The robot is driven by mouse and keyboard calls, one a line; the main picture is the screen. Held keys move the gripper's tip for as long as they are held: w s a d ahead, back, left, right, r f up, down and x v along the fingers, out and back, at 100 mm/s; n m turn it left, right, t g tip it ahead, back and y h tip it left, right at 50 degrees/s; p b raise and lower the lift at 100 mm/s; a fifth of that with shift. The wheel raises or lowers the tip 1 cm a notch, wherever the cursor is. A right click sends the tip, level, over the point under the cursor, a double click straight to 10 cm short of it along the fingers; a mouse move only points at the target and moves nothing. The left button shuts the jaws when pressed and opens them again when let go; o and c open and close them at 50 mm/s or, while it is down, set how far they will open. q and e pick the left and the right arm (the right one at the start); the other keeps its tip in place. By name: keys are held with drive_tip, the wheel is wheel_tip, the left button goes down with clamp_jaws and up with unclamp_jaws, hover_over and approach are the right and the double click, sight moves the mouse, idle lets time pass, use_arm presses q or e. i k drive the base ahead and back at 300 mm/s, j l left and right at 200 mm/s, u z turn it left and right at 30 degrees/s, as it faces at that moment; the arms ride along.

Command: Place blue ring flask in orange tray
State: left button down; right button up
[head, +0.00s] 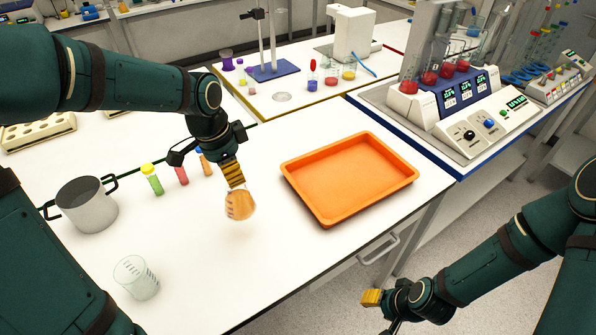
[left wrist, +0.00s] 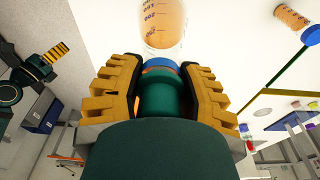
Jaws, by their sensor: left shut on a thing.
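My left gripper (head: 234,180) is shut on the flask (head: 240,206), which holds orange liquid and hangs below the fingers. In the left wrist view the flask (left wrist: 165,22) has measuring marks, and its blue ring (left wrist: 162,62) shows at the neck between the yellow fingers. A soft shadow below suggests that the flask is a little above the white table. The orange tray (head: 330,217) is empty and lies to the right of the flask, apart from it. My right gripper (head: 371,298) is low at the right, away from the table; its finger gap is not clear.
Small capped vials (head: 152,179) stand left of the flask. A grey pot (head: 88,207) and a clear beaker (head: 136,278) stand at the left. A device with red flasks (head: 470,125) is beyond the tray at right. The table between flask and tray is clear.

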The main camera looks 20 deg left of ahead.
sight(329, 188)
drive_tip(key=i+l, duration=0.7)
drive_tip(key=l, duration=0.2)
